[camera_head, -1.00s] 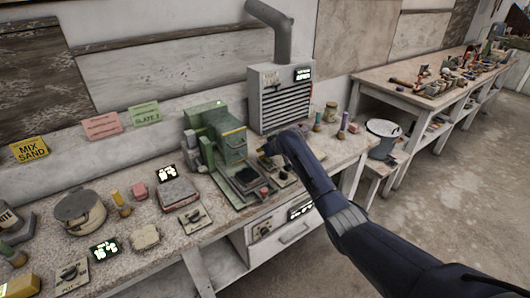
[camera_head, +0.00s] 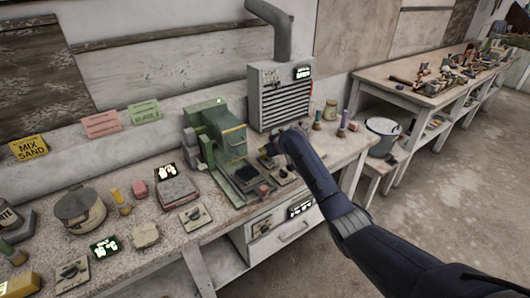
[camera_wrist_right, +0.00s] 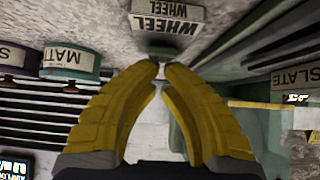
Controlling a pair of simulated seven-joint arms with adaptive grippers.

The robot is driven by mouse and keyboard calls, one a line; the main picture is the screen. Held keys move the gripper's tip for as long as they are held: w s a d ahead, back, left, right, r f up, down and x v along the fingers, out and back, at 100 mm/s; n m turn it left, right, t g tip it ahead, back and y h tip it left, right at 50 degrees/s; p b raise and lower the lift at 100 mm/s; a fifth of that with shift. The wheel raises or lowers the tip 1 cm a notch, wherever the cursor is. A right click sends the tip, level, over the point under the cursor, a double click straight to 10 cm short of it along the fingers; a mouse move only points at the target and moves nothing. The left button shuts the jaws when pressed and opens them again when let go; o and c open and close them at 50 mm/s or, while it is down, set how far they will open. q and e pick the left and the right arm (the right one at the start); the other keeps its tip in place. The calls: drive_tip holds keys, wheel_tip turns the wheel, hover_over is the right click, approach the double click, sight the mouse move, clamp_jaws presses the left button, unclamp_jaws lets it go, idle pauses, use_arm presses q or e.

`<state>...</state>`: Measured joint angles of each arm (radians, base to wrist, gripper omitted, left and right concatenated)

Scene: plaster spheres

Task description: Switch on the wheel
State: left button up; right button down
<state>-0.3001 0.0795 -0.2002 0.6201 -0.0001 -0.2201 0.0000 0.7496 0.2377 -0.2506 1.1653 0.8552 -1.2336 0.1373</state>
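My right gripper (camera_wrist_right: 160,72) has its yellow fingers brought together at the tips, with only a narrow gap between them. A light plate marked WHEEL (camera_wrist_right: 167,24) is just beyond the fingertips in the right wrist view, with a small dark green part (camera_wrist_right: 165,49) between; I cannot tell whether the tips touch it. In the head view the right gripper (camera_head: 268,150) is mostly hidden by my own arm, low over the bench beside the green machine (camera_head: 228,150). A switch plate (camera_head: 283,173) lies below it; its label is not readable. My left gripper is not in view.
A grey slatted vent box (camera_head: 281,97) with a pipe stands behind the gripper. Jars (camera_wrist_right: 70,60) are at the left in the wrist view. Another switch plate (camera_head: 194,214), a lidded pot (camera_head: 80,208) and small blocks crowd the bench. A bucket (camera_head: 383,135) stands at the right.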

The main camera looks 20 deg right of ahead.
drive_tip(key=shift+r, duration=0.1)
drive_tip(key=r, duration=0.2)
drive_tip(key=w+r, duration=0.1)
drive_tip(key=r, duration=0.1)
drive_tip(key=shift+a+r, duration=0.15)
drive_tip(key=shift+a, duration=0.05)
drive_tip(key=w+r+v, duration=0.1)
drive_tip(key=v, duration=0.8)
drive_tip(key=shift+s+r, duration=0.25)
drive_tip(key=shift+r, duration=0.05)
drive_tip(key=shift+f, duration=0.1)
